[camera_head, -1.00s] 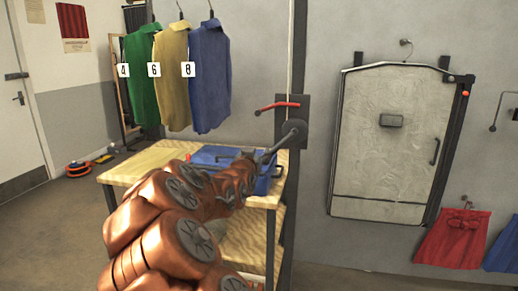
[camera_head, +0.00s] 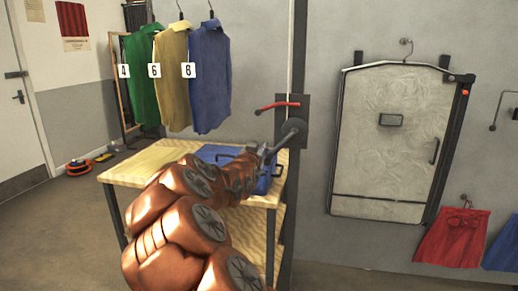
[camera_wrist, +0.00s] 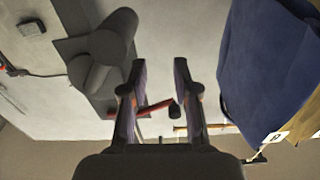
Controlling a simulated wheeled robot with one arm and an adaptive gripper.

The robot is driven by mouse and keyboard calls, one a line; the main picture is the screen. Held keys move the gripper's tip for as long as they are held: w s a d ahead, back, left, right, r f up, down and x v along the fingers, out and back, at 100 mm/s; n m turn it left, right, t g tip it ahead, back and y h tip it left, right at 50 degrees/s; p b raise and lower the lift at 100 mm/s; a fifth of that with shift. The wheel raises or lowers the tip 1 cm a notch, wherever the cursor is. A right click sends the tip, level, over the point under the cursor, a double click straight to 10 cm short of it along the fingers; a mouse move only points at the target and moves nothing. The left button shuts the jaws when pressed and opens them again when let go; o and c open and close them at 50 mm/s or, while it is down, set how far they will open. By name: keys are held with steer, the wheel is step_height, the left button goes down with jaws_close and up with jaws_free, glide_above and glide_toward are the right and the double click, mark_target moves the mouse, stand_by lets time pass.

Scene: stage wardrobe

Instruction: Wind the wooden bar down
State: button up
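A dark crank with a round hub (camera_head: 297,127) sits on a dark plate on the post. Its arm slants down left towards my gripper (camera_head: 263,150). In the wrist view my gripper (camera_wrist: 160,66) is open, its two fingers apart with nothing clearly held between them. The grey cylinders of the crank (camera_wrist: 100,60) are just left of the left finger; I cannot tell whether they touch. The wooden bar cannot be made out for certain; the shirts' hangers run out of the top of the head view.
A red lever (camera_head: 277,106) is above the crank. Green, yellow and blue shirts (camera_head: 210,80) hang behind. A grey wall panel (camera_head: 390,145) and a red skirt (camera_head: 455,235) are at right.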

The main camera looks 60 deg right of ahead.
jaws_close()
stand_by(0.4)
steer(key=shift+c, duration=2)
jaws_free()
steer(key=o, duration=1)
steer(key=shift+c, duration=0.2)
steer(key=shift+a, duration=0.15)
steer(key=v, duration=1.1)
steer(key=shift+s+a, duration=0.2)
steer(key=shift+a, duration=0.15)
